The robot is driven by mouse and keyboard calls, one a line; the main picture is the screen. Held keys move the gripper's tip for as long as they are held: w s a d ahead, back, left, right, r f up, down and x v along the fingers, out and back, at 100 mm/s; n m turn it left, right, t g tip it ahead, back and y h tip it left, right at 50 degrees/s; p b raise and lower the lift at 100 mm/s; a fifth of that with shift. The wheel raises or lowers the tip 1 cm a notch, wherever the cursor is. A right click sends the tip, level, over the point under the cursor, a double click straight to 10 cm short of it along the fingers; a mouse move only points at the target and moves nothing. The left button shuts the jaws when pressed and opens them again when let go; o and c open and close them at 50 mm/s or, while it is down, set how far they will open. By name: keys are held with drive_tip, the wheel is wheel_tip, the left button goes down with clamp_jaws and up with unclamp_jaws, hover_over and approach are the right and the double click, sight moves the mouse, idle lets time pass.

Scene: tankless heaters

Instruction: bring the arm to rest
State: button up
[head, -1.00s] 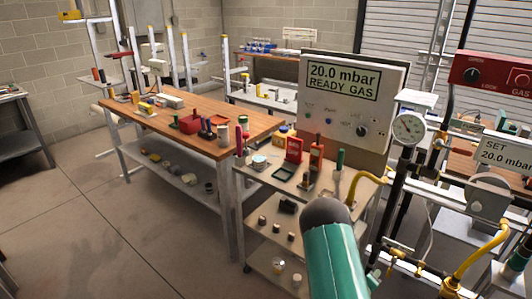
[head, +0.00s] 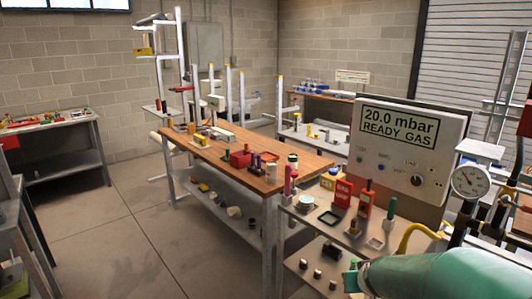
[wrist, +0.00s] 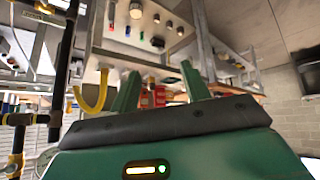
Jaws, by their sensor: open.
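In the wrist view my gripper (wrist: 160,68) shows two green fingers spread apart, with nothing held between them. The view is turned over, with the cart's shelves at the top. In the head view my green arm (head: 430,276) reaches in from the lower right, in front of the small cart (head: 318,222). The gripper's fingers cannot be made out clearly there.
The cart carries red boxes and tools beside a gas panel (head: 408,150) reading "20.0 mbar READY GAS". A gauge (head: 471,181) and a yellow hose (head: 412,236) are close to my arm. A wooden workbench (head: 290,150) stands behind. Floor at left (head: 110,240) is clear.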

drive_tip(key=s+a+r, duration=0.3)
drive_tip(key=s+r, duration=0.1)
drive_tip(key=s, duration=0.3)
drive_tip(key=s+a+r+g, duration=0.1)
drive_tip(key=s+a+r, duration=0.1)
drive_tip(key=s+r, duration=0.2)
drive_tip(key=s+a+r+g+y, duration=0.1)
drive_tip(key=s+a+r, duration=0.2)
drive_tip(key=s, duration=0.8)
drive_tip(key=shift+a+r, duration=0.3)
drive_tip(key=shift+r, duration=0.15)
drive_tip(key=shift+c, duration=1.2)
drive_tip(key=shift+d, duration=0.15)
